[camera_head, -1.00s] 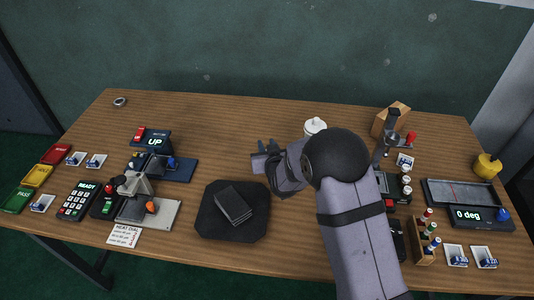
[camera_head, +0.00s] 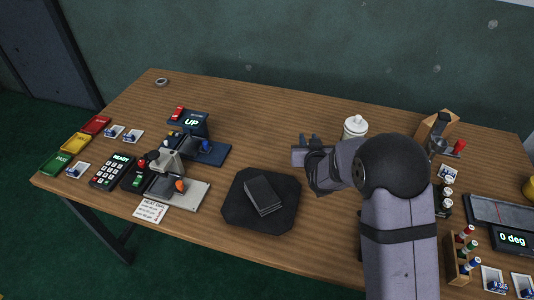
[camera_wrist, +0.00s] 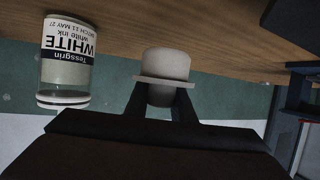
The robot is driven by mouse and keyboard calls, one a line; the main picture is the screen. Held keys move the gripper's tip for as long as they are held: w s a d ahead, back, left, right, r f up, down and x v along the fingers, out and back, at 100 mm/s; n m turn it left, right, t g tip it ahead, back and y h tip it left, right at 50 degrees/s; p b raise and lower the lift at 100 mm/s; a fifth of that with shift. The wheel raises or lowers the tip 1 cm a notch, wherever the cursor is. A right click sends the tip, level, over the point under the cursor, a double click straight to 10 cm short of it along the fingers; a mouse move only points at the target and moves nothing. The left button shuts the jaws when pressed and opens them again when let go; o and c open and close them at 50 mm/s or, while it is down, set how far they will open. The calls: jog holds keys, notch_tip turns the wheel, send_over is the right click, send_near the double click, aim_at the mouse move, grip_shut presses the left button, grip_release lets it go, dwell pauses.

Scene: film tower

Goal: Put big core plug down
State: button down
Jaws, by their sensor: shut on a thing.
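The big core plug (camera_wrist: 166,66) is a pale grey cylinder with a wider flange, seen in the wrist view. My gripper (camera_wrist: 160,98) is shut on it, with the two dark fingers at either side of its lower part in that picture. In the head view my gripper (camera_head: 303,148) is over the table, behind the black mat and left of the white ink jar. I cannot make out the plug in the head view.
The white ink jar (camera_head: 354,128) stands close to the right of my gripper; its label shows in the wrist view (camera_wrist: 68,45). The black mat (camera_head: 238,205) bears a dark block (camera_head: 263,195). A vial rack (camera_head: 462,262) stands at right. The table's back middle (camera_head: 270,115) is clear.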

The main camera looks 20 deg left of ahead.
jog(key=shift+n+y, duration=0.5)
jog(key=b+x, duration=0.1)
jog(key=x, duration=0.3)
jog(key=shift+w+a+r+b, duration=0.1)
jog(key=shift+a+r+b, duration=0.1)
jog(key=shift+a+b, duration=0.2)
jog(key=a+r+n+g+y+b, duration=0.2)
jog(key=a+r+n+g+y, duration=0.55)
jog(key=a, duration=0.65)
jog(key=shift+n+g, duration=0.25)
jog(key=shift+n, duration=0.7)
jog(key=s+a, duration=0.1)
jog(key=s, duration=0.1)
jog(key=s+a, duration=0.1)
jog(key=shift+s+a+f, duration=0.15)
jog(key=shift+s+a, duration=0.05)
jog(key=shift+s, duration=0.2)
jog(key=shift+w+f+b, duration=0.1)
jog(key=shift+f+b, duration=0.4)
jog(key=shift+f, duration=2.65)
jog(key=shift+f, duration=0.1)
